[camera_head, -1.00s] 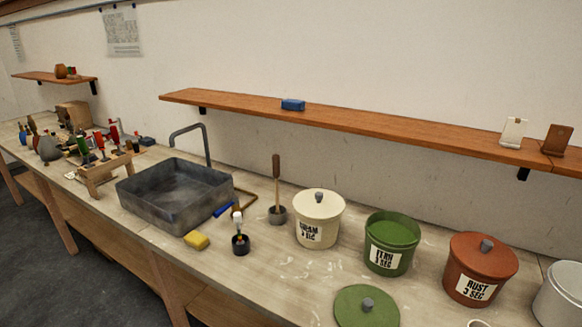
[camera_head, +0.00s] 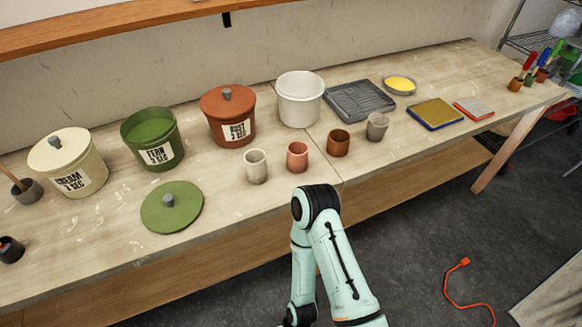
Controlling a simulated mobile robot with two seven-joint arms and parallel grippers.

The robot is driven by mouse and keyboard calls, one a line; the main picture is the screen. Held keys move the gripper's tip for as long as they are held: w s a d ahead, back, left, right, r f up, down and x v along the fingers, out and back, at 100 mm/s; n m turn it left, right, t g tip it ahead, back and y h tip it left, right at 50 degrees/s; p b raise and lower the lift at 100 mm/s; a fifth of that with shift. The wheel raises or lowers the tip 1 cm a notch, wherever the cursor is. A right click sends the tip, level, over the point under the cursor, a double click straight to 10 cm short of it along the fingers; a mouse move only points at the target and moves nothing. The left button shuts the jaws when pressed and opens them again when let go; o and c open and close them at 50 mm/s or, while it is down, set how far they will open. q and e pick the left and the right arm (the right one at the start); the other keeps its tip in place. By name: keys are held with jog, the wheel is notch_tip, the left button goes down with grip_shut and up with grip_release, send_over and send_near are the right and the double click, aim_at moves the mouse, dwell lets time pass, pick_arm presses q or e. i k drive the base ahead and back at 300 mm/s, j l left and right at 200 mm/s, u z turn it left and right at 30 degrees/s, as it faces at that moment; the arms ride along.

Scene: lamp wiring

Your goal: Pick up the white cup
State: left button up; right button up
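A small off-white cup (camera_head: 256,167) stands upright on the bench, the leftmost in a row of small cups. To its right stand a pinkish terracotta cup (camera_head: 297,157), a brown cup (camera_head: 338,143) and a grey cup (camera_head: 377,126). A mint-green and black arm of mine rises at the lower middle, in front of the bench edge. Its gripper is not visible, and my other gripper is not in view either. Nothing touches the off-white cup.
Behind the cups stand the cream jar (camera_head: 70,165), open green jar (camera_head: 153,140), rust jar (camera_head: 228,118) and white bucket (camera_head: 300,100). A green lid (camera_head: 172,207) lies left of the off-white cup. A grey rack (camera_head: 364,101) and yellow dish (camera_head: 399,85) are further right.

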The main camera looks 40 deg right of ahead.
aim_at(256, 161)
jog(key=k+z, duration=0.1)
jog(key=z, duration=0.95)
